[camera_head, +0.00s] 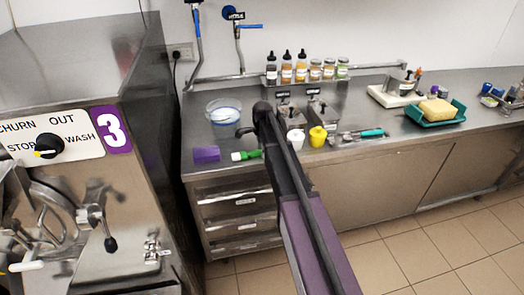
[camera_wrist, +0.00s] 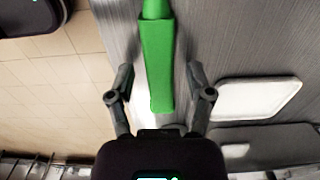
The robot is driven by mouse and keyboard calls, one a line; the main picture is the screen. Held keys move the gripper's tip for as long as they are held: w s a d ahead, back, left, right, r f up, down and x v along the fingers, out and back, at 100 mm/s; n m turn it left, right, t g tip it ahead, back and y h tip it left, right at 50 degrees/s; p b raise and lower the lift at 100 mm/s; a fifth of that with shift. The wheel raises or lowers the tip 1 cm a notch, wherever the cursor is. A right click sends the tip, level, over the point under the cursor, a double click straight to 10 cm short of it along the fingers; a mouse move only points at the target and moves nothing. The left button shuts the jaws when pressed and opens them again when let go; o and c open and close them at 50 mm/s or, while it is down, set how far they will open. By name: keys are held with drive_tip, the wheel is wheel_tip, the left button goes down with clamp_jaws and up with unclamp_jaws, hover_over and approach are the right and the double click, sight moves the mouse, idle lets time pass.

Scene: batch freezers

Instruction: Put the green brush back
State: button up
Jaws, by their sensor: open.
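The green brush (camera_head: 247,155) lies near the front edge of the steel counter, just right of a purple block. In the wrist view, its green handle (camera_wrist: 157,60) points down the picture and tapers towards the top; the rest is out of frame. My gripper (camera_wrist: 160,75) is open, with one finger on each side of the handle and visible gaps on both sides. The handle's end lies between the fingers. I cannot tell how far the fingers are above the counter. In the head view, my arm hides part of the counter right of the brush.
The purple block (camera_head: 207,154) and a clear bowl (camera_head: 223,112) are left of my arm. White (camera_head: 296,137) and yellow (camera_head: 318,136) cups stand to its right. A green tray (camera_head: 436,119) holds a sponge (camera_head: 437,109). Bottles (camera_head: 287,72) line the back shelf. Machine 3 (camera_head: 112,130) stands at left.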

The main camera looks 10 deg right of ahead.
drive_tip(key=shift+r, duration=0.15)
wheel_tip(320, 180, up, 12)
drive_tip(key=p, duration=1.2)
drive_tip(key=shift+d, duration=0.1)
idle(0.8)
drive_tip(key=s+a+n, duration=0.3)
drive_tip(key=s+n, duration=1.5)
drive_tip(key=s, duration=1.1)
drive_tip(key=shift+a+f+b, duration=0.1)
drive_tip(key=shift+f+b, duration=0.6)
drive_tip(key=shift+f, duration=0.15)
